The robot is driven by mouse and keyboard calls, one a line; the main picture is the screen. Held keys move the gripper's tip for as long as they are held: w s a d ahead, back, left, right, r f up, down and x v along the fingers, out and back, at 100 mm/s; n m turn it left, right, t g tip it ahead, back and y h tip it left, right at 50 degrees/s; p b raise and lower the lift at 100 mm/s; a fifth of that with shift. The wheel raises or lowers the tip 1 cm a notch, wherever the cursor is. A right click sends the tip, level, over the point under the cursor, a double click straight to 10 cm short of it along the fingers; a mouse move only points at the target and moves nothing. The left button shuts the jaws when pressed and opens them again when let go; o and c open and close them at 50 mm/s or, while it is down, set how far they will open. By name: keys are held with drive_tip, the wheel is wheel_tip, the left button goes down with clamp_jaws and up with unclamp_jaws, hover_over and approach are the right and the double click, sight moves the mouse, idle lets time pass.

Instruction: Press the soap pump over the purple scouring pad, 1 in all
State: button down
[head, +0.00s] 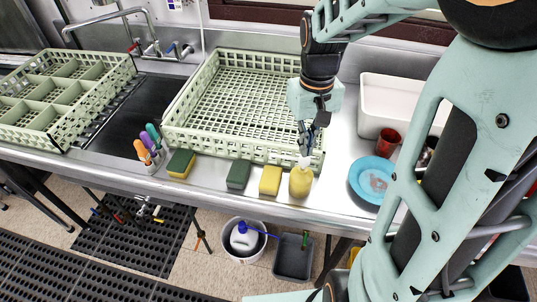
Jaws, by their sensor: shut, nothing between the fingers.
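The soap pump (301,181) is a yellow bottle with a pale pump head, upright near the front edge of the steel counter. My gripper (304,151) points down just above the pump head with its fingers shut and empty; I cannot tell whether they touch it. A yellow pad (270,181) lies just left of the bottle. A dark green pad (238,175) lies further left, then a green-and-yellow sponge (181,164). No pad in view looks clearly purple.
A pale green dish rack (215,148) stands right behind the pads. A blue plate (371,180), a red cup (388,142) and a white tub (375,106) are to the right. A holder with colored handles (151,163) stands left. A divided rack (60,138) is far left.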

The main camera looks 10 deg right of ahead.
wheel_tip(320, 180, up, 6)
drive_tip(key=p, duration=0.4)
drive_tip(key=shift+p, duration=0.35)
